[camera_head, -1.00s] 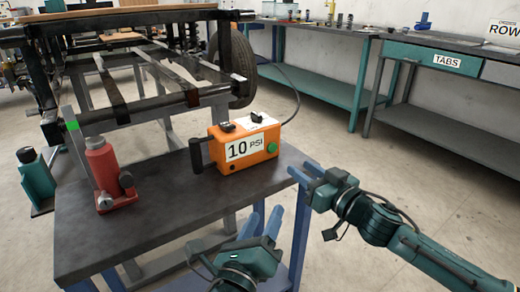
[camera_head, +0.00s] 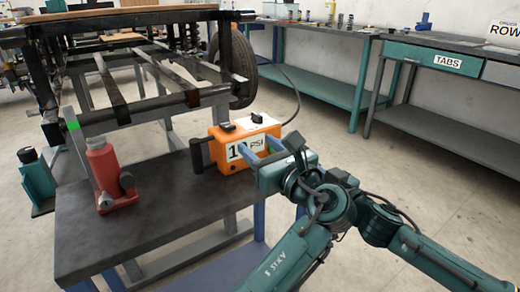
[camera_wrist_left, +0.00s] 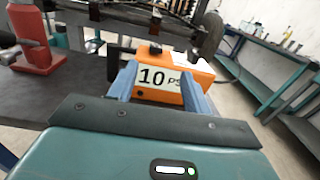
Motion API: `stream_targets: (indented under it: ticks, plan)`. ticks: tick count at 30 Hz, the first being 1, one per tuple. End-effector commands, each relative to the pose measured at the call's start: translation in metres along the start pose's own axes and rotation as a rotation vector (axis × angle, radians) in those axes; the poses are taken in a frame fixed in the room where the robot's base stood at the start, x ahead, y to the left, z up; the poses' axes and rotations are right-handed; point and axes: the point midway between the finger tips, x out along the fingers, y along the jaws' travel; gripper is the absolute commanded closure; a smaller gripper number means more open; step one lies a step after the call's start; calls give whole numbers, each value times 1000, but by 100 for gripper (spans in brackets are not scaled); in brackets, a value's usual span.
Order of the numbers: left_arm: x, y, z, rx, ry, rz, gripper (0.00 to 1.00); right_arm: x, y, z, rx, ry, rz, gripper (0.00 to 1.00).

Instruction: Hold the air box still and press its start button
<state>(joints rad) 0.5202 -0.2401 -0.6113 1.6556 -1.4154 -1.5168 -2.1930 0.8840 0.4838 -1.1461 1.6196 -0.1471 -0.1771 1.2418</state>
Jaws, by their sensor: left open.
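The orange air box (camera_head: 224,134), with a "10 PSI" label and a black side handle, stands upright on the dark table. It also shows in the left wrist view (camera_wrist_left: 155,97). My left gripper (camera_head: 262,149) is open at the box's front, its blue fingers pointing at it. In the left wrist view its fingers (camera_wrist_left: 158,82) frame the label; I cannot tell whether they touch the box. The green start button is hidden behind my left gripper in the head view. My right arm comes in from the right; its fingers are hidden behind my left wrist.
A red bottle jack (camera_head: 103,174) stands on the table (camera_head: 160,215), left of the box. A black hose (camera_head: 297,95) rises behind the box. A metal frame with a wheel (camera_head: 240,66) is behind. Bare tabletop lies between jack and box.

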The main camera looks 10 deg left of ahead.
Motion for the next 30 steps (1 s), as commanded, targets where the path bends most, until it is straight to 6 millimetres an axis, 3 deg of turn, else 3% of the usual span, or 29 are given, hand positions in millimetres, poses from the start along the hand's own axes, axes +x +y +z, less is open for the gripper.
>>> stream_targets:
  ticks: [8, 22, 30]
  plan:
    - [24, 4, -3, 22, 24, 34, 51, 0, 0, 0, 0, 0, 0, 64]
    - [110, 6, -5, 21, 23, 31, 51, 0, 0, 0, 0, 0, 0, 64]
    - [132, 6, -6, 20, 23, 29, 51, 0, 0, 0, 0, 0, 0, 64]
